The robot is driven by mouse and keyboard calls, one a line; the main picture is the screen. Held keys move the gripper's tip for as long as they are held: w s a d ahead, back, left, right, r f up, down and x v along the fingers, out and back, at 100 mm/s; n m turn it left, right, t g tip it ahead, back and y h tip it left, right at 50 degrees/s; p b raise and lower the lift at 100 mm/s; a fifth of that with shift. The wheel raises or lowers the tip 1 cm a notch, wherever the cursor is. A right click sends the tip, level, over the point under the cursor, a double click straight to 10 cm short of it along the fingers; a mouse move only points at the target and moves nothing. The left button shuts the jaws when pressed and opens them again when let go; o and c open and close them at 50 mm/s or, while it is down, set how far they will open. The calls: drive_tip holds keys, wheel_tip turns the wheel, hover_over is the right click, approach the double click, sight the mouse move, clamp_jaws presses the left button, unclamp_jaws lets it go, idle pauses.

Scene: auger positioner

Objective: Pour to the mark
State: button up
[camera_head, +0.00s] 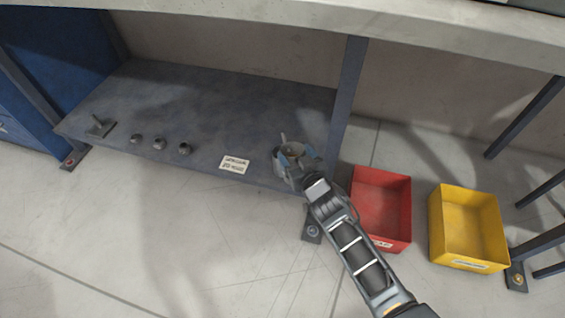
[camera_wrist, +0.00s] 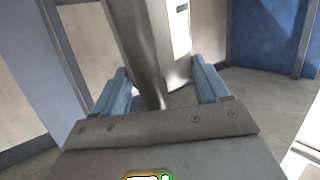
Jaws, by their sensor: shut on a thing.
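My gripper (camera_head: 288,161) is at the front right part of the low grey shelf (camera_head: 220,105). It is shut on a grey metal vessel (camera_head: 291,149), which looks round from above and has a thin upright part. In the wrist view the blue fingers of my gripper (camera_wrist: 162,78) stand on both sides of the vessel (camera_wrist: 145,40), which has a smooth metal wall and a pale label. Its contents and any mark on it cannot be made out.
Three small grey round pieces (camera_head: 159,143) and a grey piece with an upright stem (camera_head: 100,127) are on the shelf's left. A printed card (camera_head: 234,163) lies at its front edge. A red bin (camera_head: 381,205) and a yellow bin (camera_head: 468,225) stand on the floor at right.

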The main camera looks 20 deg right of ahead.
drive_tip(key=shift+w+r+g+p, duration=0.25)
drive_tip(key=shift+r+g+p, duration=0.65)
drive_tip(key=shift+p, duration=3.4)
idle(0.5)
drive_tip(key=shift+w+a+r+g+p, duration=0.15)
drive_tip(key=shift+r+g+p, duration=0.25)
drive_tip(key=shift+p, duration=1.15)
drive_tip(key=shift+w+d+r+g+p, duration=0.15)
drive_tip(key=shift+r+g+p, duration=0.25)
drive_tip(key=shift+p, duration=1.1)
